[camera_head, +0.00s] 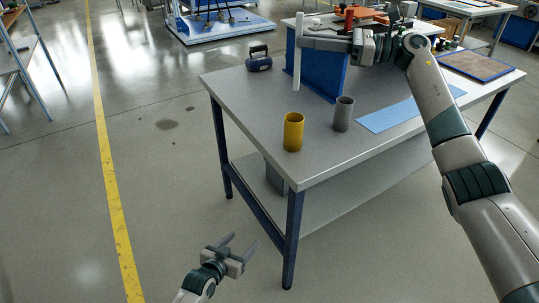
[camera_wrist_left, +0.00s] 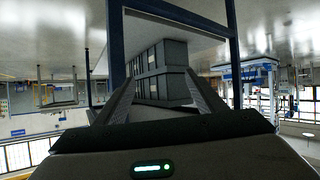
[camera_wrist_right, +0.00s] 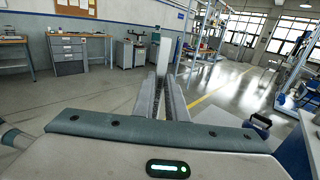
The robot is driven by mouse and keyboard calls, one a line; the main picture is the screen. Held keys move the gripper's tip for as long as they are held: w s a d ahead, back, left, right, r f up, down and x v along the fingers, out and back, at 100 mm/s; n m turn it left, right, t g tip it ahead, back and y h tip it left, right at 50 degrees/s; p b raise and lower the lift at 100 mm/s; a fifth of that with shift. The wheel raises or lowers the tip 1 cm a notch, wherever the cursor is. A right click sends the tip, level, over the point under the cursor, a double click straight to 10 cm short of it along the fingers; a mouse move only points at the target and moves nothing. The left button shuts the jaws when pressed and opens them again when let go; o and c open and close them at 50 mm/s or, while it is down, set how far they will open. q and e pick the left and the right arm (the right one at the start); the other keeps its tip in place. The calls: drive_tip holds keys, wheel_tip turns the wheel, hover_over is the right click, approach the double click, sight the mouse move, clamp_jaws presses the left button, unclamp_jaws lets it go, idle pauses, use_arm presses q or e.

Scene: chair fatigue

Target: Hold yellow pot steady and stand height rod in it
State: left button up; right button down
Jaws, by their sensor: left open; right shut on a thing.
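The yellow pot (camera_head: 293,132) stands upright on the grey table near its front-left corner. The height rod (camera_head: 298,52) is a white upright stick held in my right gripper (camera_head: 302,43), above the table and behind the yellow pot, apart from it. In the right wrist view the rod (camera_wrist_right: 164,56) shows between the closed fingers. My left gripper (camera_head: 239,249) is open and empty, low in front of the table and below its top. The left wrist view shows its spread fingers with nothing between them; the pot is not seen there.
A grey pot (camera_head: 343,114) stands right of the yellow one. A blue sheet (camera_head: 405,114) lies further right. A blue panel (camera_head: 322,72) stands behind, and a dark blue box with a handle (camera_head: 259,60) sits at the back-left edge. The table's front-left edge (camera_head: 245,135) is clear.

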use_arm(q)
drive_tip(key=w+d+r+m+t+h, duration=0.1)
drive_tip(key=w+d+r, duration=0.15)
drive_tip(key=r, duration=0.65)
drive_tip(key=w+d+r+t+h, duration=0.1)
drive_tip(key=w+r, duration=0.3)
drive_tip(key=r, duration=0.5)
drive_tip(key=w+d+r+m+t+h, duration=0.15)
drive_tip(key=w+r, duration=0.25)
drive_tip(key=r, duration=0.4)
drive_tip(key=h, duration=0.2)
approach(288, 139)
drive_tip(key=shift+w+d+r+m+g, duration=0.25)
drive_tip(key=shift+d+r+m, duration=0.1)
drive_tip(key=shift+m, duration=0.1)
drive_tip(key=shift+a, duration=0.1)
drive_tip(key=shift+w, duration=0.15)
drive_tip(key=x, duration=1.1)
drive_tip(key=shift+w+d, duration=0.2)
drive_tip(key=shift+w, duration=0.1)
drive_tip(key=shift+y, duration=0.25)
drive_tip(key=c, duration=1.2)
